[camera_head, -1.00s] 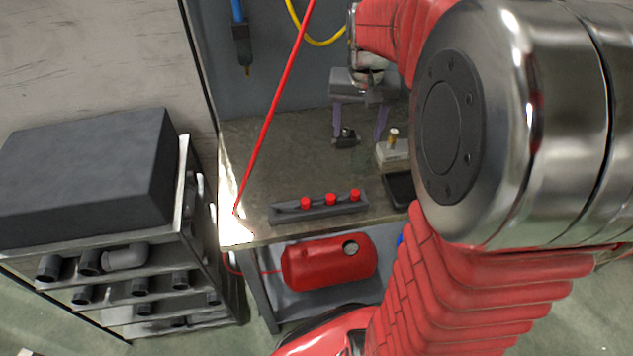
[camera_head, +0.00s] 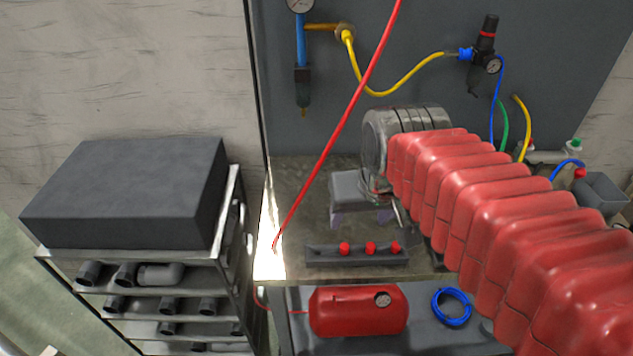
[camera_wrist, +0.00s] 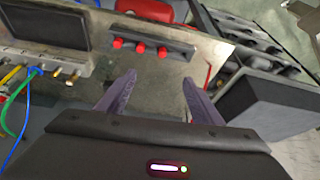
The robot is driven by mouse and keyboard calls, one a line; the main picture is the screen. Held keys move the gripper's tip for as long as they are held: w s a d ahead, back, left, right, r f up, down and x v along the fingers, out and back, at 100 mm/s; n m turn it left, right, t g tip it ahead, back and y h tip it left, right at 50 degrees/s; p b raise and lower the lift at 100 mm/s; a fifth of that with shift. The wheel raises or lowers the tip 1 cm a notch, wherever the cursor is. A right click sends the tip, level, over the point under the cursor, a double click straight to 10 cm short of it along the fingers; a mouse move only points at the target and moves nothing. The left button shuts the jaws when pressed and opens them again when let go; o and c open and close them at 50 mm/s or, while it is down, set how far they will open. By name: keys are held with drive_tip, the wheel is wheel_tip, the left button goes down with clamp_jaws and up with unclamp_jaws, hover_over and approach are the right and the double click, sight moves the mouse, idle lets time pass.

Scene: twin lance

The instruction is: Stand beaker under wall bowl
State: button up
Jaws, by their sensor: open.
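I cannot make out a beaker in either view. A dark bowl (camera_head: 303,88) hangs on the back wall under a blue pipe, with a brass tip at its lower end; it may be the wall bowl. A second black unit with a gauge (camera_head: 487,45) is on the wall further right. My gripper (camera_head: 360,220) is over the bench, behind the red-knobbed rail and below the dark bowl in the picture. In the wrist view its purple fingers (camera_wrist: 158,78) are spread wide with nothing between them. My red-sleeved arm covers the bench's right part.
The rail with red knobs (camera_head: 330,257) lies along the bench's front edge. A red hose (camera_head: 340,130) slants across the bench's left side. A black tray (camera_wrist: 48,25) and a pale block with brass fittings (camera_wrist: 40,82) show in the wrist view. A pipe rack (camera_head: 150,275) stands left.

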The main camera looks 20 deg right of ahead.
drive_tip(key=s+a+f+n+t, duration=0.1)
drive_tip(key=s+a+n, duration=0.1)
drive_tip(key=s+a, duration=0.2)
drive_tip(key=shift+s+y, duration=0.3)
drive_tip(key=shift+s, duration=0.2)
drive_tip(key=shift+a+f, duration=0.1)
drive_tip(key=shift+c, duration=0.5)
